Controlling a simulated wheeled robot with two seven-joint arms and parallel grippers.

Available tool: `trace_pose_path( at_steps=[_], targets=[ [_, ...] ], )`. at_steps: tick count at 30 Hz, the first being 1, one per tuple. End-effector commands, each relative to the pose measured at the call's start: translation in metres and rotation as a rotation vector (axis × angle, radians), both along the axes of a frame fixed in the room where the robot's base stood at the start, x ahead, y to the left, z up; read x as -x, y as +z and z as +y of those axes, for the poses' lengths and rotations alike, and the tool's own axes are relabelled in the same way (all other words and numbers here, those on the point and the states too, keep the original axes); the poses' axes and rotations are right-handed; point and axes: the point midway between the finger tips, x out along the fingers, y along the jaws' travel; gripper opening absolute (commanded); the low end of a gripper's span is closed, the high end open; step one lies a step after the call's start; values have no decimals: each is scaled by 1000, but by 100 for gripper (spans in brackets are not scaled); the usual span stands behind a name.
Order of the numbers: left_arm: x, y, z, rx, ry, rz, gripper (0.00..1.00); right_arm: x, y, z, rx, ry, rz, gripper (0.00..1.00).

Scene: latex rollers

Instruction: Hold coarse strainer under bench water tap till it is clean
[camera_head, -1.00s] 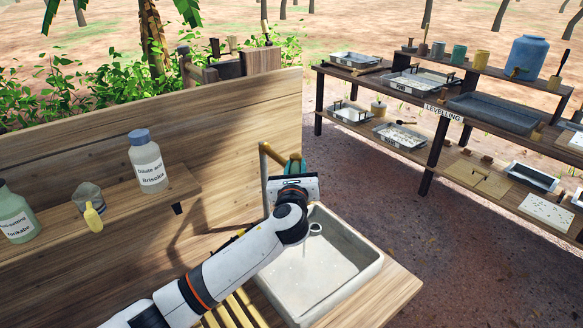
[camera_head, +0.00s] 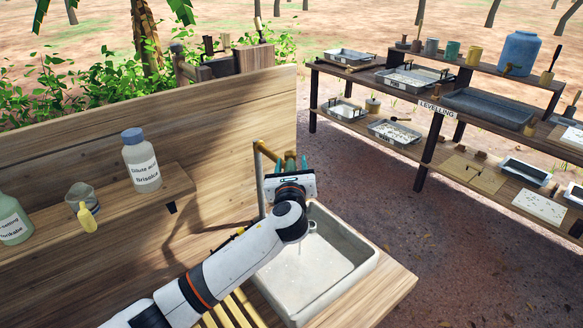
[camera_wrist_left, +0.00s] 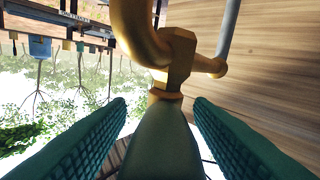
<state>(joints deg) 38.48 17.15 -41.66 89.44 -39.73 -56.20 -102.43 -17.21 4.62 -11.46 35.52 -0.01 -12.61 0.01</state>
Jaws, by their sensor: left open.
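The brass tap (camera_head: 262,152) stands at the back left of the pale sink (camera_head: 335,245). In the left wrist view the brass tap body (camera_wrist_left: 172,72) is close ahead, with a grey-green lever (camera_wrist_left: 165,145) running from it. My left gripper (camera_head: 297,160) is at the tap, above the sink's back edge. Its teal fingers are open, one on each side of the lever in the left wrist view (camera_wrist_left: 158,108), with gaps showing. A small pale ring (camera_head: 312,228) shows beside my wrist over the sink; I cannot tell what it is. I cannot make out the coarse strainer. My right gripper is out of view.
A wooden back board (camera_head: 240,130) rises behind the bench. A shelf at left holds a blue-capped bottle (camera_head: 141,165), a jar (camera_head: 83,200) and a green bottle (camera_head: 12,220). Yellow slats (camera_head: 238,308) lie left of the sink. A levelling rack (camera_head: 445,135) with trays stands apart at right.

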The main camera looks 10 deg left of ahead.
Motion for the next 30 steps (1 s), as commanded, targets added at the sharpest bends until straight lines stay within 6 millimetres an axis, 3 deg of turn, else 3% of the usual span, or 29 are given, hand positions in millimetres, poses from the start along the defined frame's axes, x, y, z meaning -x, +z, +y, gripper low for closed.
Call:
trace_pose_path(
  at_steps=[5,15,21,30],
  targets=[
    [11,-2,-3,-1,-1,0,48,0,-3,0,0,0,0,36],
    [77,-3,-18,2,-4,0,48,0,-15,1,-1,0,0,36],
    [107,-2,-25,0,-2,1,48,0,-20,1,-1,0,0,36],
    [117,0,-27,-1,0,1,48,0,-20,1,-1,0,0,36]
  ],
)
